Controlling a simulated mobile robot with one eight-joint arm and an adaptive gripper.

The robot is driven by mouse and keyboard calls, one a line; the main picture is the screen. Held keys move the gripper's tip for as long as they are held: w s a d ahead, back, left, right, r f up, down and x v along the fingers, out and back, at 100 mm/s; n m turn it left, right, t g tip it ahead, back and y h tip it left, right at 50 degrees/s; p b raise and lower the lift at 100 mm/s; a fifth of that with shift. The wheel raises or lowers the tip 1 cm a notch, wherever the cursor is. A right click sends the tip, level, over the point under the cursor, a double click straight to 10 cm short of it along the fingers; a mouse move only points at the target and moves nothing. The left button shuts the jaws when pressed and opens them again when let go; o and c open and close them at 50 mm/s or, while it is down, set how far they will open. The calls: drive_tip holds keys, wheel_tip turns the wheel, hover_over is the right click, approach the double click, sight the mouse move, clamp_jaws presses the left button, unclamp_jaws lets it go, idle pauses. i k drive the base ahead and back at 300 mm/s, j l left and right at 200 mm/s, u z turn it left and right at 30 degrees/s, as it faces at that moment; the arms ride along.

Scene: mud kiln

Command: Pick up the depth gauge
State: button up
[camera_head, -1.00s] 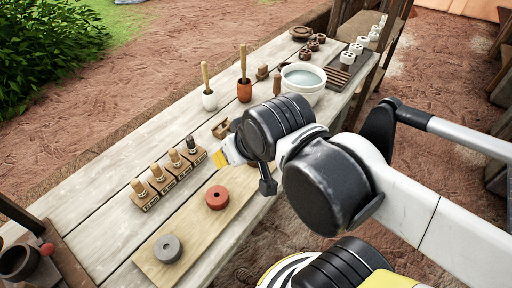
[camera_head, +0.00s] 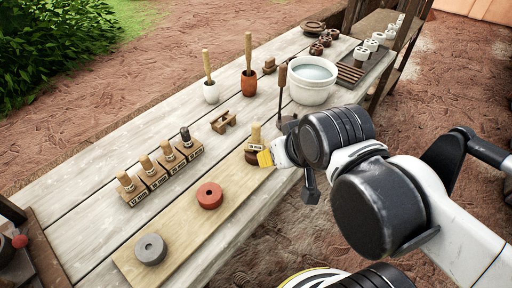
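A wooden-handled peg with a small pale "mm" label (camera_head: 255,135) stands at a dark brown ring (camera_head: 251,157) on the plank; it looks like the depth gauge. Similar pegs stand in a row of labelled wooden blocks (camera_head: 160,176) to the left; the rightmost has a dark top. My gripper (camera_head: 288,168) is just right of the labelled peg, with a yellow-tipped part overlapping it in the picture. A black finger hangs lower right. I cannot tell whether my gripper touches the peg, and my wrist hides the space between its fingers.
A red ring (camera_head: 209,195) and a grey ring (camera_head: 150,250) lie on the light plank (camera_head: 190,222). The table's right edge runs below my arm.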

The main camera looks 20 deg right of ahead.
sight(255, 143)
drive_tip(key=k+l+u, duration=0.25)
drive_tip(key=u, duration=0.2)
drive_tip(key=k+l+u, duration=0.25)
drive_tip(key=u, duration=0.25)
drive_tip(key=k, duration=0.05)
